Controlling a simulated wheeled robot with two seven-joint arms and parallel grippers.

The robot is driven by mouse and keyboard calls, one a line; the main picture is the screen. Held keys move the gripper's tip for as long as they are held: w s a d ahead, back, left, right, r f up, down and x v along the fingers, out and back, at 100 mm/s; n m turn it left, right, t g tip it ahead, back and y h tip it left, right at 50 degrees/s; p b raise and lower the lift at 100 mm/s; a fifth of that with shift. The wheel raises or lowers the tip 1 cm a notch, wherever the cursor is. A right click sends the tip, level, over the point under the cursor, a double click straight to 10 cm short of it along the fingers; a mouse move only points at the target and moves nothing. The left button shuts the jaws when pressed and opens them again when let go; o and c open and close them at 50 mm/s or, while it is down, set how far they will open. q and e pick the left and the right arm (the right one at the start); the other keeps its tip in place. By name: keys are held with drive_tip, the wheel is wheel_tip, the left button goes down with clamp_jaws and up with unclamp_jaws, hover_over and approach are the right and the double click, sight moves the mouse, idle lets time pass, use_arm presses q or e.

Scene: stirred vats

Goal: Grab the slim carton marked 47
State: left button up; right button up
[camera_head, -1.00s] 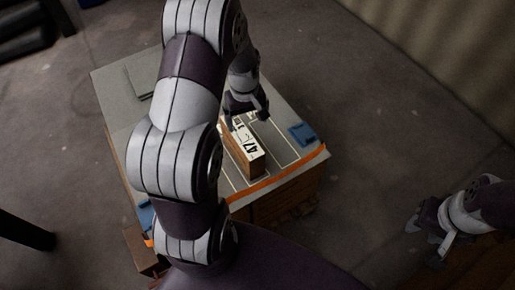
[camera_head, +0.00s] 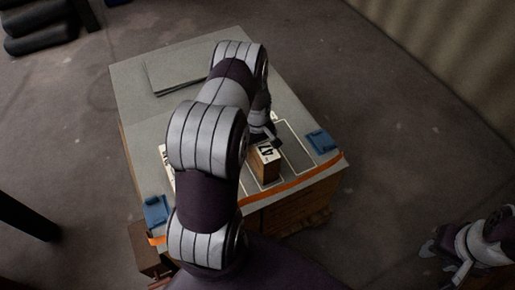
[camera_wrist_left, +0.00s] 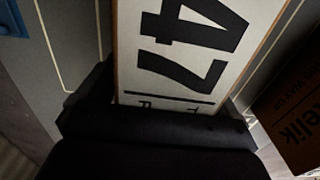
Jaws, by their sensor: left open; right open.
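The slim brown carton marked 47 (camera_head: 267,168) stands on the grey table top, with a white label on its upper face. In the left wrist view the label of the carton (camera_wrist_left: 190,45) fills the middle. My left gripper (camera_wrist_left: 165,112) is open, with one finger at each side of the carton; whether either touches it I cannot tell. In the head view my left gripper (camera_head: 264,132) is partly hidden by my own arm. My right gripper (camera_head: 444,258) is open and empty at the lower right, away from the table.
Another labelled carton (camera_head: 167,160) shows partly behind my left arm; a brown carton (camera_wrist_left: 292,110) is close beside carton 47 in the wrist view. Blue pieces (camera_head: 321,141) sit at the corners of the table (camera_head: 135,85). An orange strip (camera_head: 295,183) runs along its near edge.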

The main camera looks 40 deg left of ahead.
use_arm(q)
drive_tip(key=shift+r, duration=0.15)
drive_tip(key=c, duration=1.6)
